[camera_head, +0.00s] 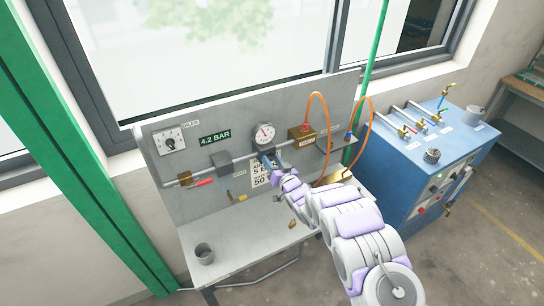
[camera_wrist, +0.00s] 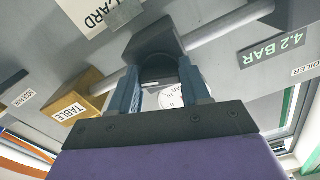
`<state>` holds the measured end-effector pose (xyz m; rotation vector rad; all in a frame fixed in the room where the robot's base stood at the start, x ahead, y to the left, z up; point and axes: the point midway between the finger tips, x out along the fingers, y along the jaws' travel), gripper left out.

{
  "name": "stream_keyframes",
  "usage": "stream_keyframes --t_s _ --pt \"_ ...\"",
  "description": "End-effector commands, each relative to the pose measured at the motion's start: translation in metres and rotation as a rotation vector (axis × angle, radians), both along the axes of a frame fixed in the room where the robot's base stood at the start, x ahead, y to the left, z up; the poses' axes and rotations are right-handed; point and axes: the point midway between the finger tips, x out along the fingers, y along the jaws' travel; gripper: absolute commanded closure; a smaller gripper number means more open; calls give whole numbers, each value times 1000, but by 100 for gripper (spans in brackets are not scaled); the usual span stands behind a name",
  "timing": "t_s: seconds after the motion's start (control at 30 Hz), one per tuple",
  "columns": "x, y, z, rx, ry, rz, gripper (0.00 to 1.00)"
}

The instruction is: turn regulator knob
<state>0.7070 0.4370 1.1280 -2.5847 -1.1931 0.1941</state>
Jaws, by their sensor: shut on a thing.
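The regulator knob (camera_wrist: 158,64) is a dark round piece on a dark block (camera_wrist: 152,36), seen between the fingers in the wrist view. My gripper (camera_wrist: 160,76) is shut on the knob, with one blue-grey finger on each side. My gripper (camera_head: 273,163) reaches the panel just below the white pressure gauge (camera_head: 265,134) in the head view. There the arm and fingers hide most of the knob. The gauge face (camera_wrist: 172,97) also shows partly between the fingers in the wrist view. A green-lettered display (camera_head: 215,138) reads 4.2 BAR.
The grey panel (camera_head: 170,205) carries a pipe, a red-handled valve (camera_head: 201,183) and a brass block (camera_head: 301,134) with orange hoses (camera_head: 325,110). A grey cup (camera_head: 204,253) stands on the bench (camera_head: 235,239). A blue cabinet (camera_head: 395,170) stands at right.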

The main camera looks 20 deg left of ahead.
Motion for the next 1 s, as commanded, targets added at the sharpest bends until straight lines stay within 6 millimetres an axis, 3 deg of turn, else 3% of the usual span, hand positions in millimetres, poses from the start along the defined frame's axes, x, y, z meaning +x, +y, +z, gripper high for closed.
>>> stream_keyframes --t_s 0.33,0.93,0.97,1.0 --pt "0 0 -2 100 128 -1 84" --pt "1 -1 -3 125 154 -3 84" --pt "1 -1 -3 124 153 -3 51" --pt "1 -1 -3 124 153 -3 48"
